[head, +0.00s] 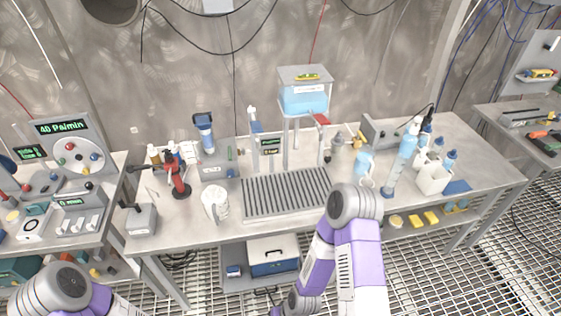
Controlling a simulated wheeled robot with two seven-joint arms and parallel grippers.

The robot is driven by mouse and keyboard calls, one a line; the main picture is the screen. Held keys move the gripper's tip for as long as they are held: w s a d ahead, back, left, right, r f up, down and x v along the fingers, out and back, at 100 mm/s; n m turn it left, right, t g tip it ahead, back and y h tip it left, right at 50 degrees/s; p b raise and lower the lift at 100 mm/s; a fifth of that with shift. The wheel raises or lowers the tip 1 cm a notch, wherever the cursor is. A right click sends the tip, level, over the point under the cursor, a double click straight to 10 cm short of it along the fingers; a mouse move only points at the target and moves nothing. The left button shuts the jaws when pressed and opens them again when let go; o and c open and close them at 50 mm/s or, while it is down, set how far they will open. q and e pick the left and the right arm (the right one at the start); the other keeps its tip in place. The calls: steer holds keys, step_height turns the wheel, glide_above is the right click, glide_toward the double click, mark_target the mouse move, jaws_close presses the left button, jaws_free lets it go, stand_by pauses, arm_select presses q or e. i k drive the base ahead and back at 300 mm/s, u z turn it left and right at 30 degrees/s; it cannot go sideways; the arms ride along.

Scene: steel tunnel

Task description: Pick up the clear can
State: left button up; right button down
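A pale, whitish can-like vessel (215,205) stands upright on the steel bench, left of the ribbed drain tray. It seems to have a handle on its right side; whether it is the clear can is hard to tell at this size. A clear tank with blue liquid (304,99) stands on a raised frame behind the tray. My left arm shows only at the bottom left corner and my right arm rises at the bottom centre, in front of the bench. Neither gripper shows.
The ribbed tray (285,193) fills the bench middle. A red tool on a stand (179,180) and a grey box (141,219) are at left. Blue bottles (364,163), a tall cylinder (401,160) and a white holder (433,178) crowd the right. The bench's front edge is mostly bare.

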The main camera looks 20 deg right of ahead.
mark_target(215, 199)
steer(key=u, duration=0.1)
steer(key=k, duration=0.5)
steer(key=z, duration=0.95)
steer(key=i, duration=1.35)
steer(key=u, duration=0.55)
